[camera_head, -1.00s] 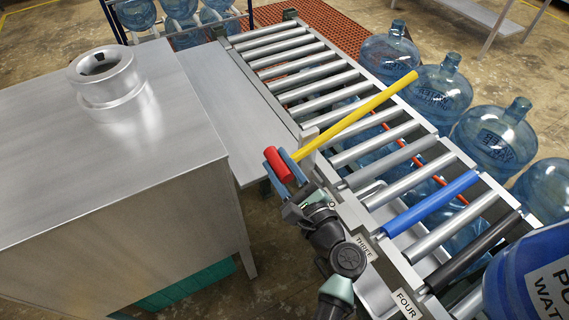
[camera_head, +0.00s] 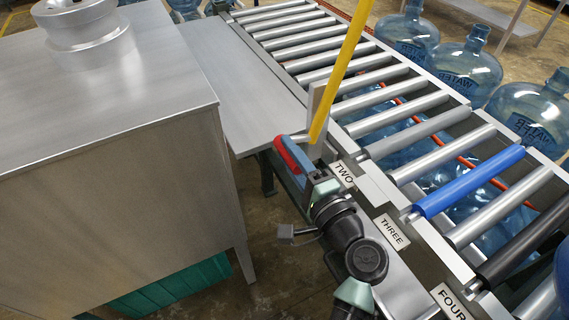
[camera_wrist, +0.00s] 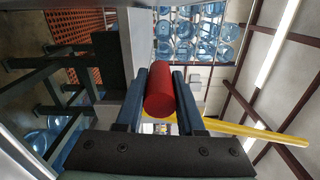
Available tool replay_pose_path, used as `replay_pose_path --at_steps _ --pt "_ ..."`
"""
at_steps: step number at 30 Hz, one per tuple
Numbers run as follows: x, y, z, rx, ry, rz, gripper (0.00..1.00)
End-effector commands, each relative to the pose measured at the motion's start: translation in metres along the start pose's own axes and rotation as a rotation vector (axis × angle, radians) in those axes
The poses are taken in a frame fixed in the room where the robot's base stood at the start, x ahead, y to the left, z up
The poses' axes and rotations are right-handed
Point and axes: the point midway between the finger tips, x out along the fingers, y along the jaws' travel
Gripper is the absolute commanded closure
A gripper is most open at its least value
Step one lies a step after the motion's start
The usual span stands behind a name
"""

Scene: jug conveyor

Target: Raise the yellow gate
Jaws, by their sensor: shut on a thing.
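The yellow gate (camera_head: 343,65) is a long bar rising steeply from its post at the left edge of the conveyor, by the label TWO. Its upper end runs out of the top of the head view. It also shows in the wrist view (camera_wrist: 255,130), running off to the right. Its red handle (camera_head: 284,153) is at the lower end, left of the post. My gripper (camera_head: 302,160) is shut on the red handle; in the wrist view the handle (camera_wrist: 161,90) lies between the two blue-grey fingers.
The roller conveyor (camera_head: 404,101) has a blue roller (camera_head: 469,181) and a black roller (camera_head: 522,248). A steel cabinet (camera_head: 110,170) and side shelf (camera_head: 235,95) stand at left. Blue water jugs (camera_head: 468,70) stand on the conveyor's far side.

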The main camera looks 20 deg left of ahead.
Motion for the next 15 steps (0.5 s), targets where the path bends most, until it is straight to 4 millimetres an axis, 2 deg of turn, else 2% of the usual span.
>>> replay_pose_path --at_steps 1,15 --pt "-0.001 0.014 -0.004 -0.029 0.001 0.004 1.00" --pt "-0.001 0.024 -0.020 -0.220 0.002 0.006 1.00"
